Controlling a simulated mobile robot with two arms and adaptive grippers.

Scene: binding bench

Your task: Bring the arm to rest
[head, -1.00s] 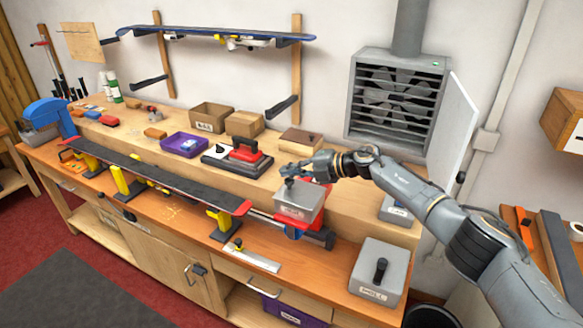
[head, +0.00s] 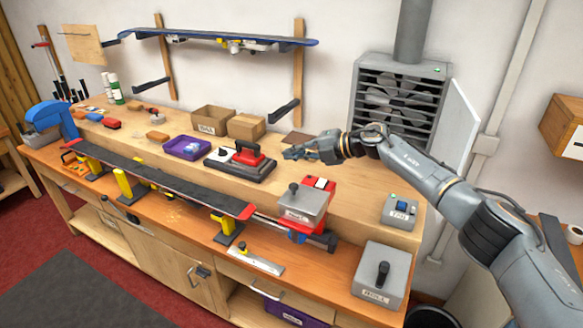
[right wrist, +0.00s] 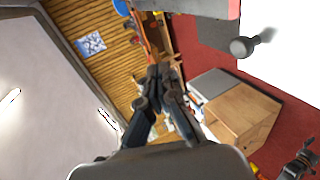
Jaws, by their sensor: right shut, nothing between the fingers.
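My right gripper (head: 287,154) is shut and empty, in the air over the bench's raised back shelf. In the right wrist view its closed fingers (right wrist: 160,74) point away with nothing between them. A grey box with a dark knob on top (head: 303,203) stands below it, apart from it, at the right end of the long dark ski (head: 160,174). My right arm comes in from the right edge of the head view. My left gripper is not seen in the head view.
A black and red iron-like tool (head: 241,160), a purple tray (head: 188,147) and cardboard boxes (head: 211,119) stand on the shelf left of the gripper. A grey fan unit (head: 398,97) is behind my arm. A larger grey knobbed box (head: 379,274) stands front right.

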